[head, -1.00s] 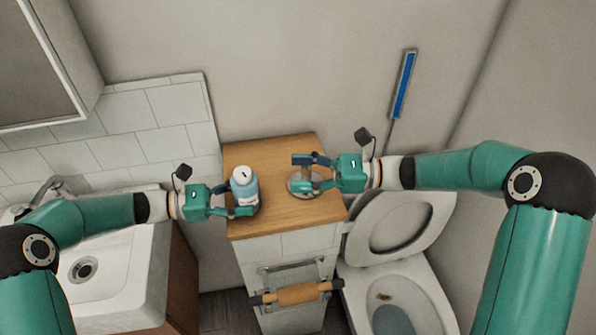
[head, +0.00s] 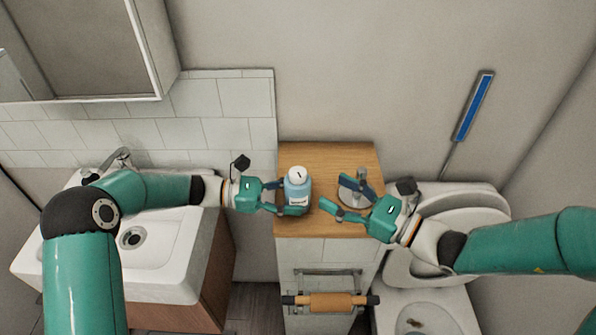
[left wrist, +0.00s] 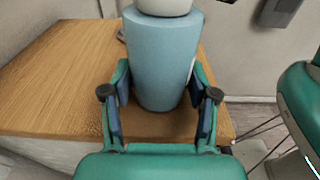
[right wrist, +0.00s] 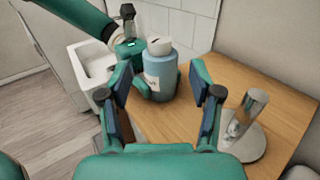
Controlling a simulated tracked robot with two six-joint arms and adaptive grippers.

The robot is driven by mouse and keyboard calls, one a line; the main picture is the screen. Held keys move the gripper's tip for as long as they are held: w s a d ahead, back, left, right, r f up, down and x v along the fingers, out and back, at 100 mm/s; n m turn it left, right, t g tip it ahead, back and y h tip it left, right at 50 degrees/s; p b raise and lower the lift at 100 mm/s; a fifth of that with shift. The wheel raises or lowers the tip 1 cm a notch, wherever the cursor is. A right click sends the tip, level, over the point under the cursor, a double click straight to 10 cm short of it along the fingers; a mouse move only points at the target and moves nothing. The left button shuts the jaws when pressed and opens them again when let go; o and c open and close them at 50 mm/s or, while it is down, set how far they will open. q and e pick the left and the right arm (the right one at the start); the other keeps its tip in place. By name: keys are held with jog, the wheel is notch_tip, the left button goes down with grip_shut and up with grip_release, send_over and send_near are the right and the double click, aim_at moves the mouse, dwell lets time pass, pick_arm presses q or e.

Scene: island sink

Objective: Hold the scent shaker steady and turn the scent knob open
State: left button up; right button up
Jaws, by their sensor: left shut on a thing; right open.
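The scent shaker is a light-blue bottle (head: 298,191) with a white knob (head: 297,173) on top that bears a dark mark. It stands upright on the wooden cabinet top. My left gripper (head: 284,202) is shut around its body, one finger on each side, as the left wrist view shows with the bottle (left wrist: 162,60) between the pads. My right gripper (head: 347,194) is open and empty to the right of the shaker, apart from it. In the right wrist view the shaker (right wrist: 161,78) and its knob (right wrist: 160,46) show beyond the open fingers.
A metal stand with a round base (right wrist: 246,140) is on the cabinet top close beside my right gripper. The wooden top (head: 330,152) is clear behind the shaker. A sink (head: 165,262) lies left, a toilet (head: 462,205) right. A wooden roller (head: 330,302) is on the cabinet front.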

aim_at(307, 174)
jog(key=x, duration=1)
jog(key=shift+f, duration=0.1)
jog(key=shift+d, duration=0.1)
jog(key=c, duration=1.2)
jog(key=shift+w+n+g+y, duration=0.15)
jog(key=shift+n+g+y, duration=0.65)
jog(key=shift+n+g, duration=0.5)
jog(key=n+g+y, duration=0.1)
jog(key=g, duration=0.2)
jog(key=shift+n+g, duration=0.4)
jog(key=o, duration=1.2)
